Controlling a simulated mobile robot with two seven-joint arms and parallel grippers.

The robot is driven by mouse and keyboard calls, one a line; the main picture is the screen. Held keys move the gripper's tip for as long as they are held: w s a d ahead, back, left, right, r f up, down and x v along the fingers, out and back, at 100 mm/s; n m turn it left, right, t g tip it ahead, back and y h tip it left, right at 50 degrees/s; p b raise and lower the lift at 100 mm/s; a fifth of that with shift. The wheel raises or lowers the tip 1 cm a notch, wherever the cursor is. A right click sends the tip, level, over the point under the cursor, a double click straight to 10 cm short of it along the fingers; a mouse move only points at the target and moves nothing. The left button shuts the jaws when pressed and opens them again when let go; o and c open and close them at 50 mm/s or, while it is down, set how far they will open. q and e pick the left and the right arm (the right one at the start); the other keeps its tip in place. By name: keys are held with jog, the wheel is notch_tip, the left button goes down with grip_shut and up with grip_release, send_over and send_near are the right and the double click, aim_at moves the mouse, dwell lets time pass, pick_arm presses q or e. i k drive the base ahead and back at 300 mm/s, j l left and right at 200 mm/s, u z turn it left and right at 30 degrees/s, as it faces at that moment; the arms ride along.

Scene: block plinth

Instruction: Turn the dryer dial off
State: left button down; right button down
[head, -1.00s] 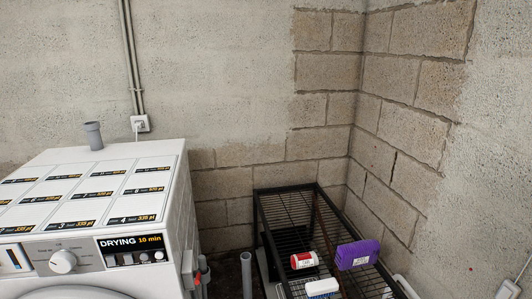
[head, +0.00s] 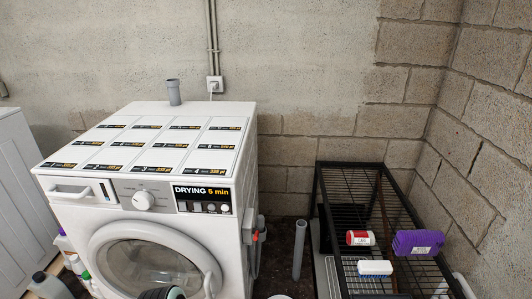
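The white dryer (head: 246,150) stands left of centre in the head view. Its round white dial (head: 143,201) sits on the grey front panel, between the drawer at the left and the black "DRYING" label (head: 203,194). The dial's exact pointing direction is too small to tell. The round glass door (head: 150,262) below it looks shut. Nothing touches the dial.
A black wire rack (head: 345,210) stands at the right, carrying a red-and-white container (head: 360,238), a white brush-like item (head: 375,268) and a purple pack (head: 418,243). A grey pipe (head: 299,250) stands between rack and dryer. Bottles (head: 48,287) stand at lower left.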

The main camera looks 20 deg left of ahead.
aim_at(142, 200)
jog(key=k+l+u, duration=0.3)
jog(key=u, duration=0.2)
jog(key=k+l+u, duration=0.3)
jog(key=u, duration=0.15)
jog(key=k+l+u, duration=0.1)
jog(key=k+u, duration=0.4)
jog(key=i, duration=0.05)
